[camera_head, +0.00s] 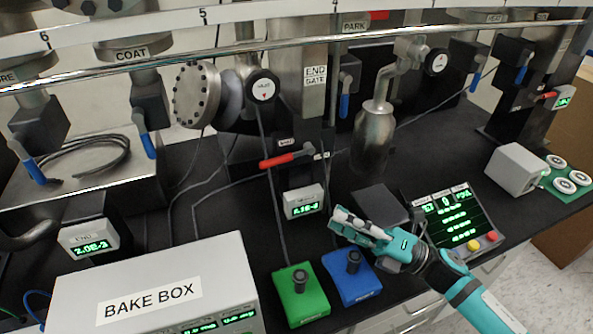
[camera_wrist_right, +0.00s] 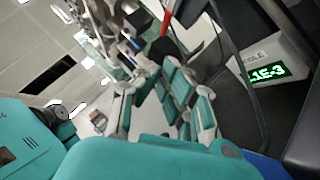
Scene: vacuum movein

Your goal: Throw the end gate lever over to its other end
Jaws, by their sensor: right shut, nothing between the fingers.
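The end gate column (camera_head: 315,77) carries an END GATE label. Below it is a lever with a red handle (camera_head: 280,160), lying nearly level with the grip pointing left and its pivot end to the right, by small labels. A red piece (camera_wrist_right: 160,46) at the top of the right wrist view looks like this handle. My right gripper (camera_head: 343,226) is shut and empty, in front of the lever and lower right of it, clear of it, above the bench near the small gauge box. My left gripper is not in view in the head view.
A gauge box (camera_head: 304,203) stands between lever and gripper; it also shows in the wrist view (camera_wrist_right: 270,70). Green (camera_head: 299,293) and blue (camera_head: 352,279) switch boxes sit at the front. A metal bottle (camera_head: 374,140) and control panel (camera_head: 455,217) are to the right. A rail (camera_head: 260,44) crosses above.

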